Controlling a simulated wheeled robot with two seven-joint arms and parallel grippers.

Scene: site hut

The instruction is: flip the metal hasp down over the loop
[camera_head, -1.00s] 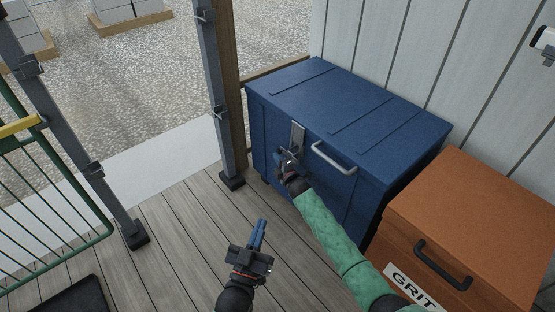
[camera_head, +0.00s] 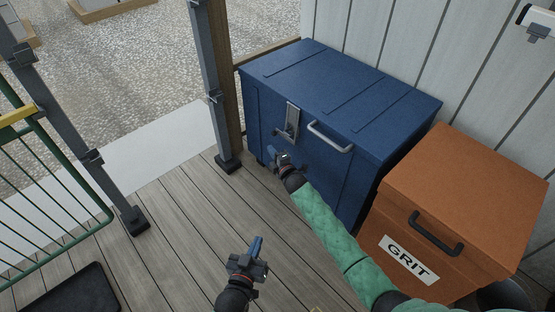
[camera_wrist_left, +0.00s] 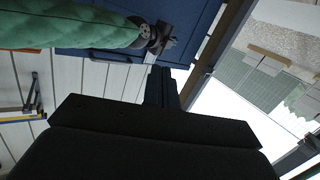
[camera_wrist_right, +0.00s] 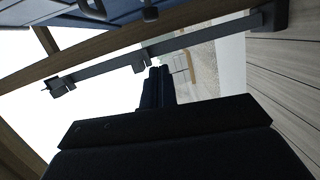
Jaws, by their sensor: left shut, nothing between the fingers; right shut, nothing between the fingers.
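The blue chest (camera_head: 345,85) stands against the wall. Its metal hasp (camera_head: 292,116) hangs at the front edge, left of the pale handle (camera_head: 330,138), and looks down along the front face. The loop is too small to make out, so I cannot tell whether the hasp covers it. My right gripper (camera_head: 273,154) is shut and empty, just below and left of the hasp, apart from it. It also shows in the left wrist view (camera_wrist_left: 172,38). My left gripper (camera_head: 257,245) is shut and empty, lower down over the deck, well away from the chest.
An orange grit box (camera_head: 465,190) stands close right of the chest. A grey post (camera_head: 210,90) rises left of the chest. A green railing (camera_head: 55,190) and a dark mat (camera_head: 70,295) are at the left. The deck (camera_head: 180,230) between is clear.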

